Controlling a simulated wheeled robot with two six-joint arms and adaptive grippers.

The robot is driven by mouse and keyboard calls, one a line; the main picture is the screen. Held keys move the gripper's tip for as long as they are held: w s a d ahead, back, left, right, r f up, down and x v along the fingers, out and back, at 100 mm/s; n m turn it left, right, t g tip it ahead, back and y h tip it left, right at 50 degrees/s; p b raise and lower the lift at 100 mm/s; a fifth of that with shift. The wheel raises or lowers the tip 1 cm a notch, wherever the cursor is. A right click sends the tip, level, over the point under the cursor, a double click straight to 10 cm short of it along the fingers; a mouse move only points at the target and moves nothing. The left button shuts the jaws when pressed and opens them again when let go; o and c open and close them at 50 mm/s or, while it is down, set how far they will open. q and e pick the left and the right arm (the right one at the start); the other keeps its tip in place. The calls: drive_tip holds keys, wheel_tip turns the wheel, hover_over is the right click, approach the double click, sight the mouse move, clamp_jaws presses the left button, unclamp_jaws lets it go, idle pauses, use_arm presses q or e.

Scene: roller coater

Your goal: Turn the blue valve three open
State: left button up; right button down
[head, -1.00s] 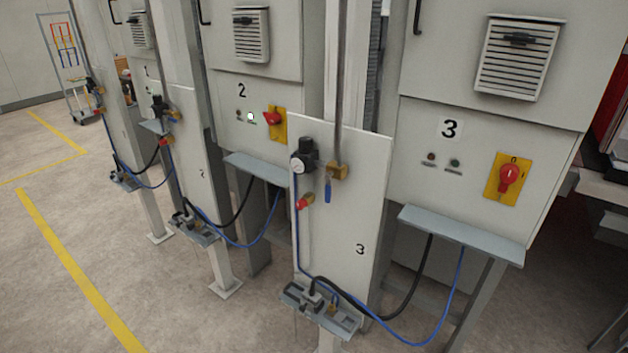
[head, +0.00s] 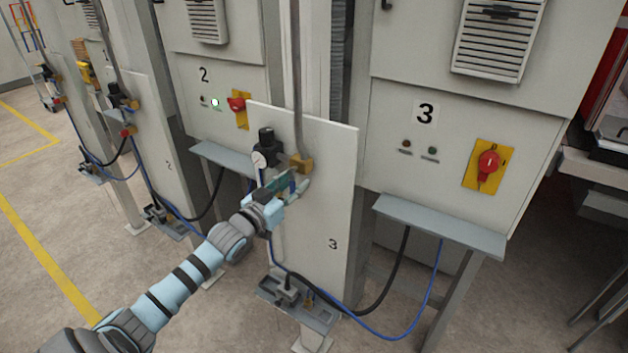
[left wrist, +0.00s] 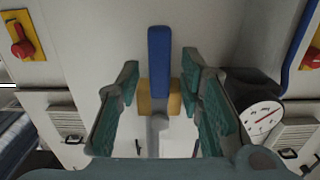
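The blue valve handle (left wrist: 160,55) on panel three shows in the left wrist view, in line with the pipe at its brass body (left wrist: 174,102). In the head view my gripper hides the handle, while the brass valve body (head: 301,163) shows just above. My left gripper (head: 284,186) is at the valve, and it also shows in the left wrist view (left wrist: 160,78). Its two green fingers are open, one on each side of the handle with gaps on both sides. I cannot tell how deep the handle sits between them. My right gripper is out of view.
A black regulator (head: 266,138) with a round white gauge (head: 259,159) sits close left of the valve. A grey shelf (head: 440,225) juts out at the right, with hanging cables below. Cabinet three carries a red switch (head: 488,162). Open floor lies at the left.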

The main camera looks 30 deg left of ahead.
use_arm(q)
drive_tip(key=shift+w, duration=0.4)
drive_tip(key=shift+r, duration=0.1)
drive_tip(key=shift+s+r, duration=0.35)
drive_tip(key=shift+s, duration=0.35)
drive_tip(key=shift+c, duration=1.1)
clamp_jaws()
drive_tip(key=shift+w, duration=0.2)
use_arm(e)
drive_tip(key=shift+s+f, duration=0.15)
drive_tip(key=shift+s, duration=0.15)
